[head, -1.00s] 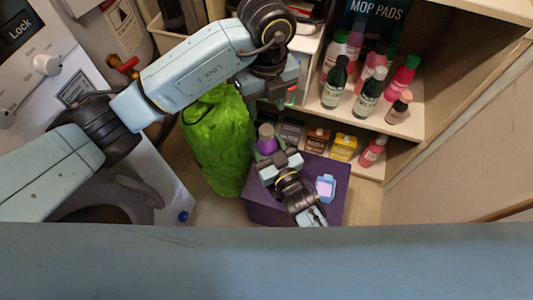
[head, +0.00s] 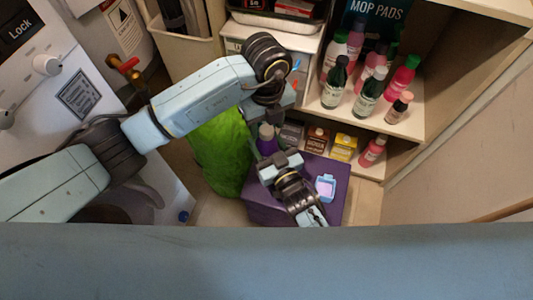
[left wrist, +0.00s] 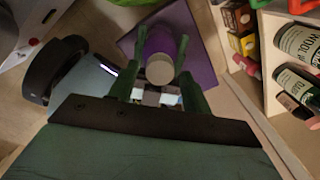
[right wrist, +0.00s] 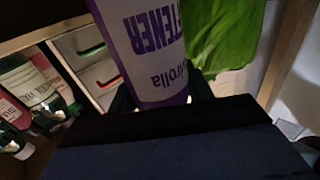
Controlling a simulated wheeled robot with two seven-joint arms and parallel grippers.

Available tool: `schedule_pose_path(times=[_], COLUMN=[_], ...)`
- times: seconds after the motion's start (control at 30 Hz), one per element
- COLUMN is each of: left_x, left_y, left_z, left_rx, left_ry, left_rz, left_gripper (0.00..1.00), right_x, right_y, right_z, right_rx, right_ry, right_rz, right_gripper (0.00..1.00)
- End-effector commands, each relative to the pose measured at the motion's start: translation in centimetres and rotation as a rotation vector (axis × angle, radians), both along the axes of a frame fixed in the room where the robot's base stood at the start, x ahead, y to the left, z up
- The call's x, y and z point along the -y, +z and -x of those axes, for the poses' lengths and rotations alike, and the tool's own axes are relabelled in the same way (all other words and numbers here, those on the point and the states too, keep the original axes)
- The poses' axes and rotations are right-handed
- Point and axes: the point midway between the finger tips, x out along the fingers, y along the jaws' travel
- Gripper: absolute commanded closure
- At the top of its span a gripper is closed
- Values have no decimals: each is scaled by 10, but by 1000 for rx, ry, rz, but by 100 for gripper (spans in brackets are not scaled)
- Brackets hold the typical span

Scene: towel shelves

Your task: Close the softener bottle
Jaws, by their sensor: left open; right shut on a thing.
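The softener bottle (head: 266,147) is purple with a grey cap (head: 266,132). My right gripper (head: 272,160) is shut on the bottle's body. My left gripper (head: 270,112) is open just above the cap, partly hidden by its own wrist. In the left wrist view its two fingers (left wrist: 160,62) flank the bottle's pale round top (left wrist: 160,70). I cannot tell whether they touch it or how firmly the cap sits.
The purple box (head: 265,208) carries a small blue container (head: 326,187). A green bag (head: 222,155) stands to the left. Several cartons (head: 343,147) and bottles (head: 366,92) fill the shelves on the right. A washing machine (head: 40,80) is at the left.

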Motion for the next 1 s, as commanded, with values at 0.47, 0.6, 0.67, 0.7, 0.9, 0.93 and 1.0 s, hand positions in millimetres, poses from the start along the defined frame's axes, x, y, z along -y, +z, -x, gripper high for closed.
schedule_pose_path(times=[0.47, 0.6, 0.67, 0.7, 0.9, 0.93, 1.0], left_x=[0, 0, 0, 0, 0, 0, 0], left_y=[-8, -8, -8, -8, -7, -7, -8], left_z=[0, 0, 0, 0, -1, -1, -1], left_rx=[1, 1, 1, 1, 3, 3, 3], left_ry=[0, 0, 0, 0, -61, -97, -183], left_rz=[0, 0, 0, 0, -1, -3, -3], left_gripper=[59, 77, 85, 91, 97, 97, 97], right_x=[0, 0, 0, 0, 0, 0, 0], right_y=[0, 0, 0, 0, 0, 0, 0], right_z=[0, 0, 0, 0, 0, 0, 0], right_rx=[-1, -1, -1, -1, -1, -1, -1], right_ry=[0, 0, 0, 0, 0, 0, 0], right_rz=[0, 0, 0, 0, 0, 0, 0], right_gripper=[100, 100, 100, 100, 100, 100, 100])
